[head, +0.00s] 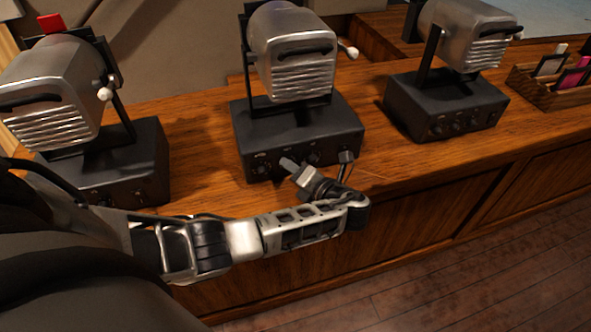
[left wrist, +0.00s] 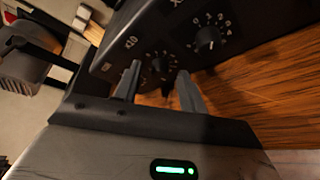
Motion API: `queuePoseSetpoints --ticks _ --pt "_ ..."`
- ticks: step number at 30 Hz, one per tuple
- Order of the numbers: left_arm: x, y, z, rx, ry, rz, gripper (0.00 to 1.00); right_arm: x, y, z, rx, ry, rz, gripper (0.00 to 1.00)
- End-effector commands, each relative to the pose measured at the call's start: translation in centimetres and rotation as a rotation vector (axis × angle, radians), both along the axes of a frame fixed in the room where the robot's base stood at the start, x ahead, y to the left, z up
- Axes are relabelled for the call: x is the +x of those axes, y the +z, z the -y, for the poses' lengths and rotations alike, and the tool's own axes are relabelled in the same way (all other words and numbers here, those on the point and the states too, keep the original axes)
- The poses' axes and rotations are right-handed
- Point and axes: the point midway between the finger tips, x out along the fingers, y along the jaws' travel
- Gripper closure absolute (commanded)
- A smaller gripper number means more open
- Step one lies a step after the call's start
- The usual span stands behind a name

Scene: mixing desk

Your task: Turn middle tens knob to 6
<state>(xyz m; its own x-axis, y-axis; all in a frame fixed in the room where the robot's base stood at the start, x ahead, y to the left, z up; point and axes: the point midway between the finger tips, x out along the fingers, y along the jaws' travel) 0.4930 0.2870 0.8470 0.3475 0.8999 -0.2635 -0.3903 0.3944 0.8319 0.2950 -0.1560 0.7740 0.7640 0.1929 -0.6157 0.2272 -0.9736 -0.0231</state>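The middle machine's black control base (head: 298,132) stands on the wooden desk, with a row of small knobs along its front. My left gripper (head: 317,162) is at that front face. In the left wrist view, its two fingers (left wrist: 160,80) are open, one to each side of a dark dial knob (left wrist: 160,65) with a label that looks like x10. I see no clear contact with the knob, and its pointer setting is too small to read. A second numbered knob (left wrist: 207,37) sits to the right of it. My right gripper is not in view.
Similar machines stand on the left (head: 60,95) and right (head: 447,100) of the desk. A wooden tray (head: 540,95) with cards is at the far right. The wooden desk top (head: 205,150) is clear between the bases.

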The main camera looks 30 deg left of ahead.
Motion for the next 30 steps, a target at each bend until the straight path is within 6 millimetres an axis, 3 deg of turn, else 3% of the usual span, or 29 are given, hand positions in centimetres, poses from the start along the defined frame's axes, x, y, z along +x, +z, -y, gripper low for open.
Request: queuePoseSetpoints --ticks 7,21,30 --pt "-0.4 0.4 1.4 -0.001 -0.003 0.003 0.58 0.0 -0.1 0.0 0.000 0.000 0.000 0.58" --pt "-4.2 3.2 11.1 -0.003 -0.003 0.001 0.58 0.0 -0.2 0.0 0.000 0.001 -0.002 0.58" --pt "-5.5 4.1 14.2 -0.001 0.001 -0.002 0.58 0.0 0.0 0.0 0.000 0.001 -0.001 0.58"
